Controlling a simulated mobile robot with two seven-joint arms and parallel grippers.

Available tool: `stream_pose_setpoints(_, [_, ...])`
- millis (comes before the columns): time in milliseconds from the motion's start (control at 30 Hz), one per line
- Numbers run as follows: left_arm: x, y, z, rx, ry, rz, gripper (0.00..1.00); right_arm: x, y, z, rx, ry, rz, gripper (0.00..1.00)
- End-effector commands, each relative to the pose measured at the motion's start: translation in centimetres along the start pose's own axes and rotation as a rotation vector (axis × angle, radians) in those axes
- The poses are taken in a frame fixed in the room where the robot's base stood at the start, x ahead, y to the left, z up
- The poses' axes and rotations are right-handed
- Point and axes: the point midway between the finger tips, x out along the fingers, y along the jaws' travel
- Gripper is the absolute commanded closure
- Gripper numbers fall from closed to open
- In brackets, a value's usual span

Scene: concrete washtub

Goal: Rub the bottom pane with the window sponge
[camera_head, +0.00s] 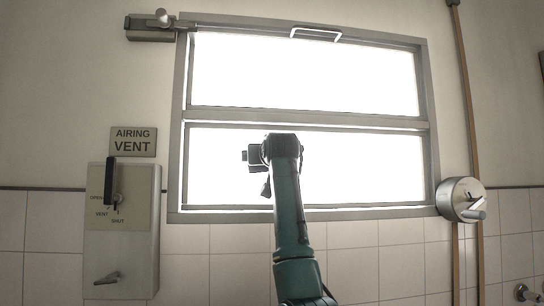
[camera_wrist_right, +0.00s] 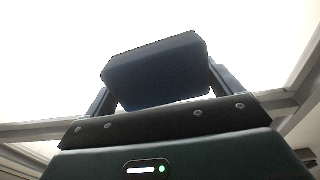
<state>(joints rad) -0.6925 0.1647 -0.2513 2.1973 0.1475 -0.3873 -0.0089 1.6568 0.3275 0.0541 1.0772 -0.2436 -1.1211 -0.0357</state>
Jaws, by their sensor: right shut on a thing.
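The window's bottom pane (camera_head: 365,168) glows white in the lower half of the grey frame in the head view. My right arm rises in front of it, its wrist overlapping the pane's middle. My right gripper (camera_wrist_right: 158,82) is shut on the window sponge (camera_wrist_right: 155,78), a dark blue block with a darker top edge, held between the two fingers. In the head view the fingers and sponge are hidden behind my wrist. Whether the sponge touches the glass cannot be told. My left gripper is in neither view.
The top pane (camera_head: 300,72) has a white handle (camera_head: 316,33). A vent control box (camera_head: 122,230) with levers is on the left wall under an "AIRING VENT" sign (camera_head: 133,141). A round metal fitting (camera_head: 461,199) sits at the frame's lower right, beside brown pipes (camera_head: 467,110).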

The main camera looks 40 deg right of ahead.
Motion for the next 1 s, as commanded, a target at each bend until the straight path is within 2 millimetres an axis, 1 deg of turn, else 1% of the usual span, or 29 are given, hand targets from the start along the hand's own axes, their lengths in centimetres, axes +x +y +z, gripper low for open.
stream_pose_setpoints(33, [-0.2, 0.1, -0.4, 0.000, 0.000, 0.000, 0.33, 0.1, -0.6, -0.1, -0.002, -0.001, -0.002, 0.45])
stream_pose_setpoints(233, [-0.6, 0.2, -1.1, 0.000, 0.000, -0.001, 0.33, 0.1, -2.3, -0.3, -0.001, -0.001, -0.003, 0.45])
stream_pose_setpoints(467, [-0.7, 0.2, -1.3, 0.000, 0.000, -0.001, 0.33, 0.1, -3.0, -0.2, -0.001, -0.001, -0.002, 0.45])
stream_pose_setpoints(800, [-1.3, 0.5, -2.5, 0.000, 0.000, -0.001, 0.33, 0.1, -5.7, -0.4, -0.001, -0.002, -0.003, 0.45])
stream_pose_setpoints(1000, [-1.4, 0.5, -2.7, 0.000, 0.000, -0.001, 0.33, 0.0, -6.3, -0.4, -0.001, -0.001, -0.002, 0.45])
